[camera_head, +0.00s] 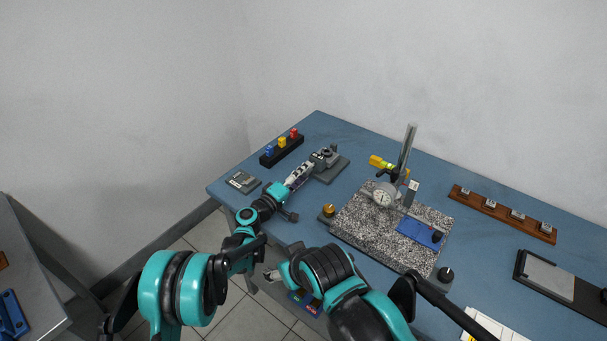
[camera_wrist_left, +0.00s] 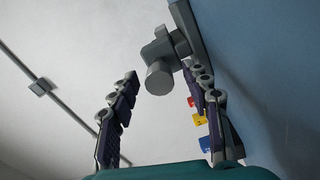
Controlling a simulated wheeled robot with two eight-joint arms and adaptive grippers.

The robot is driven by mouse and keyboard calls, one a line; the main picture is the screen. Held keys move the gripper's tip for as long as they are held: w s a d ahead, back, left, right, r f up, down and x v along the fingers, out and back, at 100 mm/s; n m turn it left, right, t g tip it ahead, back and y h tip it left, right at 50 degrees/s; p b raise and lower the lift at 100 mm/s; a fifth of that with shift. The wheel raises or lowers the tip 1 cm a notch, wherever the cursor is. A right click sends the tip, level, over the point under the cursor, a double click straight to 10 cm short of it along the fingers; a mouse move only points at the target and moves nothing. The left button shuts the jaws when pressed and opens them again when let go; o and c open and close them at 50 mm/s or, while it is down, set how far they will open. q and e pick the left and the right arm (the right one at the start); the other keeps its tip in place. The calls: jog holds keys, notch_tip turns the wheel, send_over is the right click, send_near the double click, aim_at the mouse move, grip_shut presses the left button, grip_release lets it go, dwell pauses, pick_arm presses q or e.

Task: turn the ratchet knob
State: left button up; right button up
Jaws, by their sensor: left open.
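In the head view the device (camera_head: 329,152) stands on a dark base plate (camera_head: 337,170) toward the table's back left. My left gripper (camera_head: 313,163) reaches to the device and hides part of it. In the wrist view the left gripper (camera_wrist_left: 161,80) is open, with the knob showing between its two fingertips. I cannot tell whether either finger touches it. My right gripper (camera_head: 271,275) shows only partly, low near the table's front edge, away from the device.
A dark rack (camera_head: 284,150) with red, yellow and blue pieces stands behind the left gripper. A small grey plate (camera_head: 243,181) lies at the left. A speckled block (camera_head: 365,221) carries a dial gauge (camera_head: 384,195) on a post. A wooden strip (camera_head: 502,213) lies at the right.

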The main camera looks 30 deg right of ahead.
pick_arm(q)
jog(key=v, duration=1.1)
jog(key=shift+s+a, duration=0.15)
jog(key=shift+a, duration=0.1)
dwell(0.6)
